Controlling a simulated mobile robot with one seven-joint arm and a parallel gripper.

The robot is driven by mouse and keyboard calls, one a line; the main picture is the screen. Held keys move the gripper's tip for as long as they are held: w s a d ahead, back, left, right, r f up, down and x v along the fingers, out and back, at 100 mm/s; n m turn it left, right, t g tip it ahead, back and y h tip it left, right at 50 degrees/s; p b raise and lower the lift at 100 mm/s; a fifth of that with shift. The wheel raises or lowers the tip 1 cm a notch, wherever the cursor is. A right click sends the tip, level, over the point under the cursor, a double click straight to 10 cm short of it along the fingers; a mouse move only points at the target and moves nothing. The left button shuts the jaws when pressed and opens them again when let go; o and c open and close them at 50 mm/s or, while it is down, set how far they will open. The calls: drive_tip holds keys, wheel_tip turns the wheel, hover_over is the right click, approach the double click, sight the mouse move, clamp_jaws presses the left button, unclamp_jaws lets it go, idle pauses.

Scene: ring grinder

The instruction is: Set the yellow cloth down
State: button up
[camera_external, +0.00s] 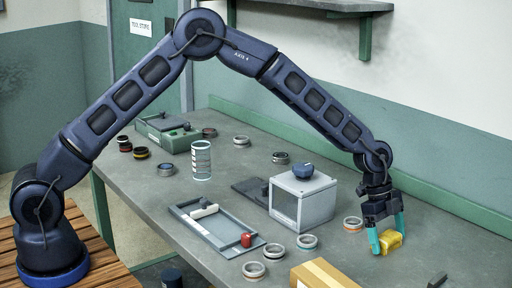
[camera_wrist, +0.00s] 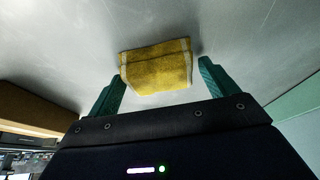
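The yellow cloth (camera_external: 390,241) is a small folded bundle at the right part of the grey workbench. In the wrist view the cloth (camera_wrist: 157,67) lies at and just beyond the fingertips, with its shadow close beside it on the bench top. My gripper (camera_external: 387,238) has teal fingers and points down at the cloth. In the wrist view my gripper (camera_wrist: 160,75) has one finger on each side of the cloth. A narrow gap shows at the right finger; the left finger is close to the cloth, and contact there is unclear.
On the workbench (camera_external: 465,262), a grey box with a blue knob (camera_external: 303,197) stands left of my gripper. A ring (camera_external: 352,224) lies near it. A cardboard box (camera_external: 322,275) is at the front and a dark block (camera_external: 437,280) at the front right. Bare bench lies right of the cloth.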

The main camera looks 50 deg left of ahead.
drive_tip(key=shift+o, duration=0.4)
drive_tip(key=shift+r, duration=0.1)
drive_tip(key=shift+r, duration=0.2)
drive_tip(key=v, duration=1.2)
drive_tip(key=s+a+r+n+t+y, duration=0.2)
drive_tip(key=s+a+r+n, duration=0.2)
drive_tip(key=s+a+r, duration=0.75)
drive_tip(key=s+a+r+n+t+y, duration=0.1)
drive_tip(key=s+a+r+n, duration=0.3)
drive_tip(key=s+a+r, duration=0.7)
drive_tip(key=s+a+f+n+t+y, duration=0.1)
drive_tip(key=s+a+f+n, duration=0.2)
drive_tip(key=s+a+n, duration=0.7)
drive_tip(key=s+a, duration=1.1)
drive_tip(key=s, duration=0.3)
drive_tip(key=shift+s+t, duration=0.3)
drive_tip(key=shift+f, duration=0.1)
idle(1.1)
